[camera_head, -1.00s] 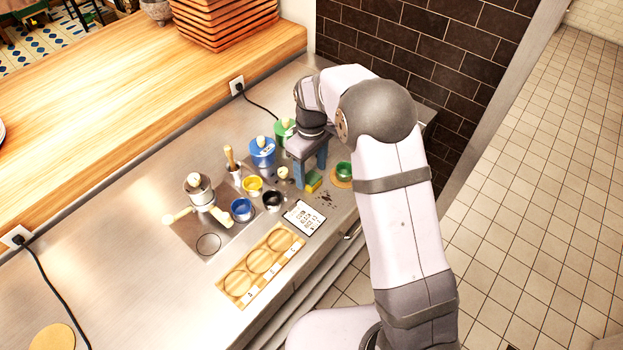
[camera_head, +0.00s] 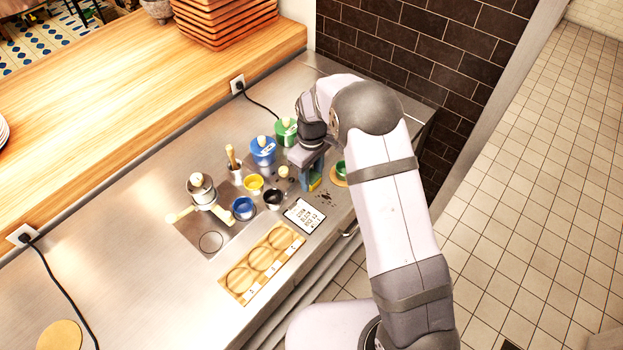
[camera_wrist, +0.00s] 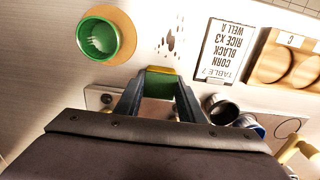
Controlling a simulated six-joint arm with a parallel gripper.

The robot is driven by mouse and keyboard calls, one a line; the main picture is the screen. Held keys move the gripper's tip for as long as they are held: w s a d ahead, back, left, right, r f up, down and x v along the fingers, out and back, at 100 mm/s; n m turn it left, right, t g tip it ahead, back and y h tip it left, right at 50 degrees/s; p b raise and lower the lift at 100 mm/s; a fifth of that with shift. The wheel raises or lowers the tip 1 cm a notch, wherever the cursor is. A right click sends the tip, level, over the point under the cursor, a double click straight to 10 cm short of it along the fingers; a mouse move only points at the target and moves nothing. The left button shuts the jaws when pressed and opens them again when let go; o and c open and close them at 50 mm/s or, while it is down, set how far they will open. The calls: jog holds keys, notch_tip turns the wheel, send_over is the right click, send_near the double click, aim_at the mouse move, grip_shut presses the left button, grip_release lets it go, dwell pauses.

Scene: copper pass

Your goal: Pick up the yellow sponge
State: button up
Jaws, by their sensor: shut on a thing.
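The yellow sponge with a green layer shows between my fingertips in the wrist view (camera_wrist: 160,73). In the head view a yellow strip of the sponge (camera_head: 315,184) shows beside the blue-grey fingers. My gripper (camera_head: 311,181) points down over the steel counter; it also shows in the wrist view (camera_wrist: 159,88). Its two fingers are shut on the sponge, one on each side. I cannot tell whether the sponge touches the counter.
A green cup (camera_wrist: 98,38) on a round cork mat (camera_wrist: 125,24) stands close by. Dark crumbs (camera_head: 325,199) and an order card (camera_head: 304,215) lie nearby. Black (camera_head: 273,199) and blue cups (camera_head: 243,208), blue (camera_head: 263,151) and green canisters (camera_head: 285,132) surround the spot.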

aim_at(312, 177)
jog(key=shift+r, duration=0.1)
notch_tip(312, 177, up, 10)
jog(key=b, duration=0.3)
jog(key=shift+b, duration=0.3)
jog(key=shift+o, duration=0.5)
jog(key=shift+s+p, duration=0.1)
jog(key=shift+p, duration=0.7)
